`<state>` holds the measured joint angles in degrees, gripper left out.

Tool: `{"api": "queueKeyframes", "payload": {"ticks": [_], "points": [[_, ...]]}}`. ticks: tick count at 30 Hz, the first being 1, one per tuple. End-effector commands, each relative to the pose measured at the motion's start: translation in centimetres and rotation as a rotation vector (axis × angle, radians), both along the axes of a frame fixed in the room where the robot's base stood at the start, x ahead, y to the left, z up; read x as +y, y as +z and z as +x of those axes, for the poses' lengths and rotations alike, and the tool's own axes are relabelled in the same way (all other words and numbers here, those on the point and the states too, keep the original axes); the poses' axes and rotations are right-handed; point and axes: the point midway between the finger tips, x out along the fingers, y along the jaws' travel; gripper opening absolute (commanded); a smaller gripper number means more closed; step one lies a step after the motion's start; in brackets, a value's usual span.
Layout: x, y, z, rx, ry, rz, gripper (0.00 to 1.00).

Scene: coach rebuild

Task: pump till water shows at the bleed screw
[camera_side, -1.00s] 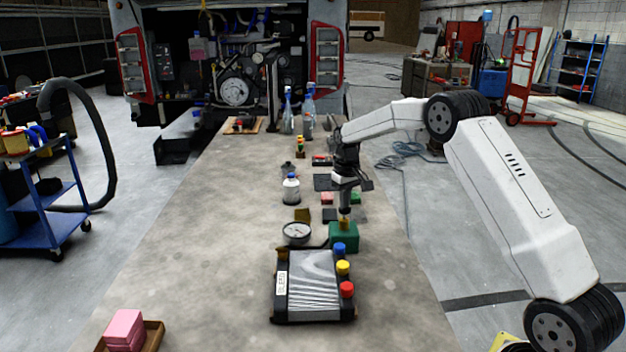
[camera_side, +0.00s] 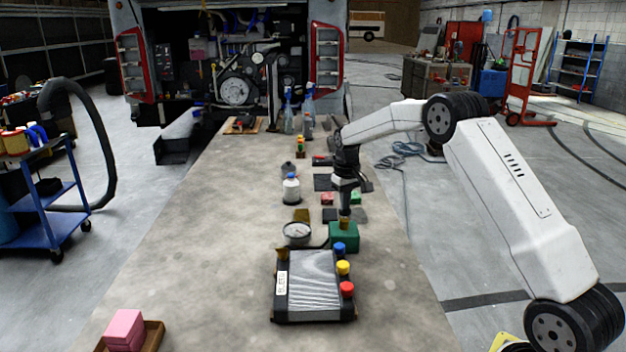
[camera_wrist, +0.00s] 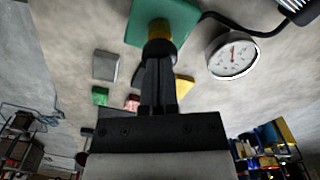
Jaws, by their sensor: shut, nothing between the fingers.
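The green pump block (camera_side: 344,236) stands on the bench behind the radiator, with a short yellow-brass plunger on top (camera_wrist: 160,30). My gripper (camera_side: 345,212) points down, its fingers shut and empty, tips at the plunger's top; I cannot tell how hard they press. The wrist view shows the shut fingers (camera_wrist: 158,68) in line with the plunger. The radiator (camera_side: 314,283) lies in front with a BLEED label (camera_side: 282,284) on its left side. A small brass piece, seemingly the bleed screw (camera_side: 281,254), sits at its far left corner. I see no water there.
A round gauge (camera_side: 297,232) stands left of the pump; it also shows in the wrist view (camera_wrist: 234,55). Blue, yellow and red caps (camera_side: 343,267) line the radiator's right side. A white bottle (camera_side: 291,189) stands farther back.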

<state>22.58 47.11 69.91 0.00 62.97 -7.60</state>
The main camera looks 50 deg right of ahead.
Motion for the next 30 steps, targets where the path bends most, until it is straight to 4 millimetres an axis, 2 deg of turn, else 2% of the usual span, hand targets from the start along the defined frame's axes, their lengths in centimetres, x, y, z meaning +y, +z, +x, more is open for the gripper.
{"api": "queueKeyframes", "payload": {"ticks": [12,30], "points": [[0.0,1.7,0.0,0.001,0.0,0.0,0.0],[0.0,1.8,0.0,0.0,0.0,0.0,0.0]]}}
